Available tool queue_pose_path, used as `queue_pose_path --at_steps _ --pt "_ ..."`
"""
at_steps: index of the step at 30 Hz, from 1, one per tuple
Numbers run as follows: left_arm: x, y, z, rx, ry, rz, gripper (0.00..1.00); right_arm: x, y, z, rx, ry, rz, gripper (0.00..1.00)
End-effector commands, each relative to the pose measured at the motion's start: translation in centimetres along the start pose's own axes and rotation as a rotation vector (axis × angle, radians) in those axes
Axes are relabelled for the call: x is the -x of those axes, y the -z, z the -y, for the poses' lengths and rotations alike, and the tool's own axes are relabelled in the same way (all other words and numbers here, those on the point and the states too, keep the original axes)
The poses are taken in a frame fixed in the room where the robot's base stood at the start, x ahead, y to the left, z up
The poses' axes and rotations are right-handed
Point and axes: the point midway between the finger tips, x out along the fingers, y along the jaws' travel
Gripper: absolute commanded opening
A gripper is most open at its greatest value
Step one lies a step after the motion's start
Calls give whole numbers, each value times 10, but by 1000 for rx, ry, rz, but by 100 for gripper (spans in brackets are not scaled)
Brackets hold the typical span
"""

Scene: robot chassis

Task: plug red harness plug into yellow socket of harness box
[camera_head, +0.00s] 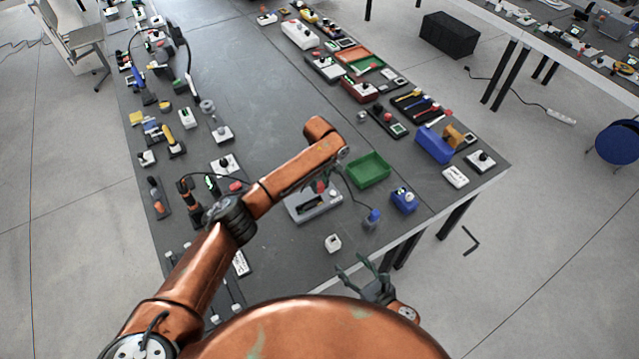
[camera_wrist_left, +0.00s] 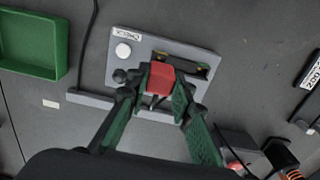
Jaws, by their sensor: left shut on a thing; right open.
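The grey harness box (camera_head: 318,210) lies on the table in the head view, partly hidden under my left arm. In the left wrist view the box (camera_wrist_left: 115,38) carries a label, a white round button and a dark slot. A yellow socket part (camera_wrist_left: 187,64) shows in that slot, partly hidden. My left gripper (camera_wrist_left: 162,82) is shut on the red harness plug (camera_wrist_left: 160,77), which is over the slot area. The plug also shows in the head view (camera_head: 320,186). I cannot tell whether it is inserted. My right gripper (camera_head: 364,272) is open and empty at the table's front edge.
A green tray (camera_head: 367,170) stands beside the box; it shows in the left wrist view (camera_wrist_left: 30,45). A blue box (camera_head: 404,200), a blue-topped item (camera_head: 373,217) and a small white item (camera_head: 333,243) are nearby. Tools line both table sides; the middle is mostly clear.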

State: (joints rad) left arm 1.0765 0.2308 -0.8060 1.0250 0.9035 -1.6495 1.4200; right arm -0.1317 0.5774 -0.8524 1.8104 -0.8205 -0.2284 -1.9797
Motion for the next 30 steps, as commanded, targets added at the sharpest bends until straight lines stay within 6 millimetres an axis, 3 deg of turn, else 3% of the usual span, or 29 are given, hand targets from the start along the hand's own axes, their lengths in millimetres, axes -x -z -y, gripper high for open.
queue_pose_path --at_steps 12,30 --pt "-34 0 0 1 1 2 0 -4 10 0 -1 0 -2 53" --pt "-38 0 0 0 1 0 0 -4 11 0 -1 0 -2 53"
